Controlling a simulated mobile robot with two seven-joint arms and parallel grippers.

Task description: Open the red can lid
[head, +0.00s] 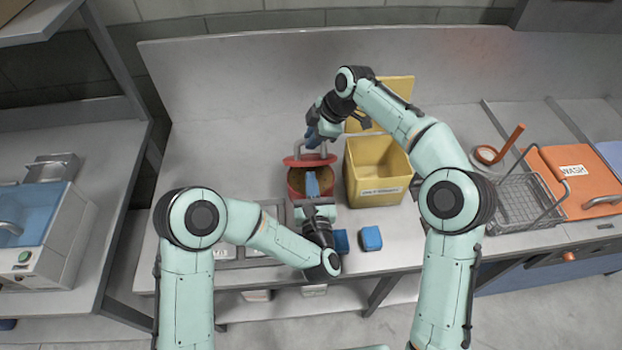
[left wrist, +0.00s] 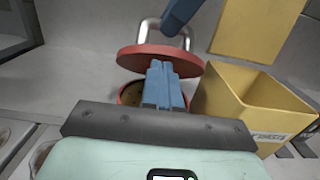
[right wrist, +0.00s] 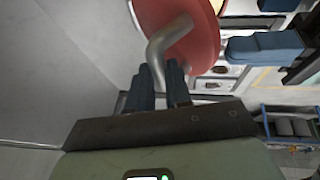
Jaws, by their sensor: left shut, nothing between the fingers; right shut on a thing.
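The red can (head: 295,185) stands on the metal counter, its brownish inside partly visible. Its red lid (head: 296,162) is tilted up at the back of the can; it also shows in the left wrist view (left wrist: 150,60) and right wrist view (right wrist: 195,45). My right gripper (head: 314,138) is shut on the lid's grey metal handle (right wrist: 165,42). My left gripper (head: 312,180) is shut and empty, its blue fingers over the front of the can opening, below the lid. They hide part of the can. Whether the fingers touch the rim or lid cannot be told.
A yellow bin (head: 378,190) with its yellow lid raised (head: 393,92) stands close right of the can. Blue blocks, one clearly visible (head: 371,238), lie near the front edge. A wire basket (head: 515,203) and orange panel (head: 568,180) are further right. Counter left of the can is clear.

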